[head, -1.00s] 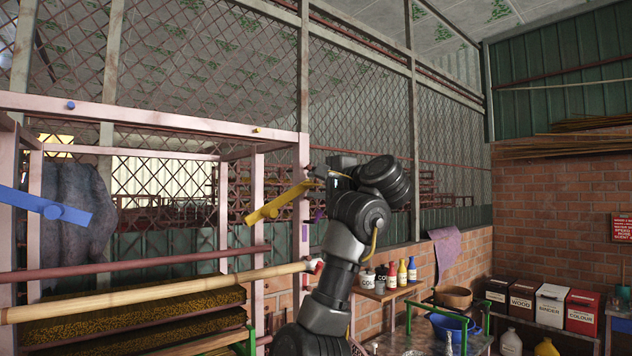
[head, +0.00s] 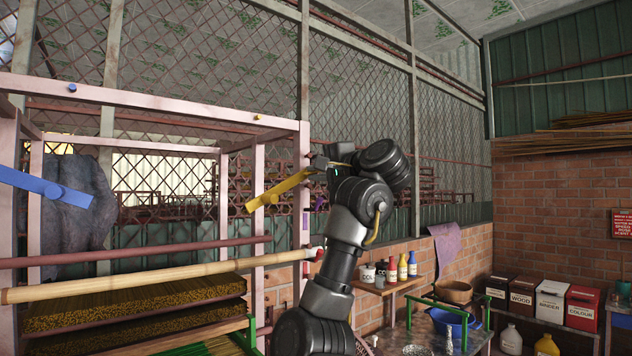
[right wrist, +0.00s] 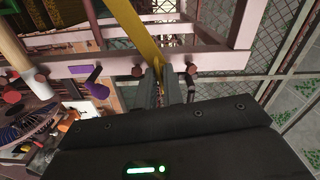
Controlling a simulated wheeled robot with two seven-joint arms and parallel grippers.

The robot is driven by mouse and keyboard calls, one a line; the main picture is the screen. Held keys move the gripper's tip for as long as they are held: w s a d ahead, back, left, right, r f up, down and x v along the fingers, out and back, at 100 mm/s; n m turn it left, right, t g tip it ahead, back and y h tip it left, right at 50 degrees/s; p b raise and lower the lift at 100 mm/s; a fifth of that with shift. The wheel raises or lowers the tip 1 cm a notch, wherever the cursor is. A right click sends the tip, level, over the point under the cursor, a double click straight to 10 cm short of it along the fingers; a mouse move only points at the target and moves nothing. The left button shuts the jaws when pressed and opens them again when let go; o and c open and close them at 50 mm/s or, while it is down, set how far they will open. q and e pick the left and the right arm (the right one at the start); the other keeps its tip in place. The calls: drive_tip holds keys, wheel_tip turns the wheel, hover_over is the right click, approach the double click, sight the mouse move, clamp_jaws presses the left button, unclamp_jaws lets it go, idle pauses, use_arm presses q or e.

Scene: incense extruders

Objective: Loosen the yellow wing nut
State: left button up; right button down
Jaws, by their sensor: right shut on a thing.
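The yellow wing nut (head: 280,190) is a long flat bar with a round hub, slanting up to the right at the pink frame. My right gripper (head: 320,170) comes in from the right at the bar's upper end. In the right wrist view the yellow bar (right wrist: 139,32) runs down between the two fingers of my right gripper (right wrist: 172,80), which are shut on its end. A blue wing nut (head: 45,188) of like shape is at the left, apart from my gripper. My left gripper is not in view.
The pink frame (head: 150,98) holds trays of incense sticks (head: 130,310). A pale bamboo pole (head: 150,283) and a dark red bar (head: 140,252) cross its front. A shelf with bottles (head: 402,267) stands to the right. Mesh fencing is behind.

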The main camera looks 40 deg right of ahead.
drive_tip(key=n+b, duration=0.1)
drive_tip(key=b, duration=0.1)
drive_tip(key=n+b, duration=0.3)
drive_tip(key=n, duration=0.1)
drive_tip(key=shift+f+b, duration=0.35)
drive_tip(key=shift+b, duration=0.05)
drive_tip(key=n+b, duration=0.3)
drive_tip(key=n, duration=0.2)
drive_tip(key=shift+r+b, duration=0.1)
drive_tip(key=shift+b, duration=0.25)
drive_tip(key=n+b, duration=0.2)
drive_tip(key=n, duration=0.2)
drive_tip(key=shift+b, duration=0.4)
drive_tip(key=shift+r+n+b, duration=0.15)
drive_tip(key=shift+n+b, duration=0.55)
drive_tip(key=shift+n, duration=0.9)
drive_tip(key=c, duration=1.5)
unclamp_jaws()
drive_tip(key=shift+r, duration=0.1)
drive_tip(key=shift+a, duration=0.1)
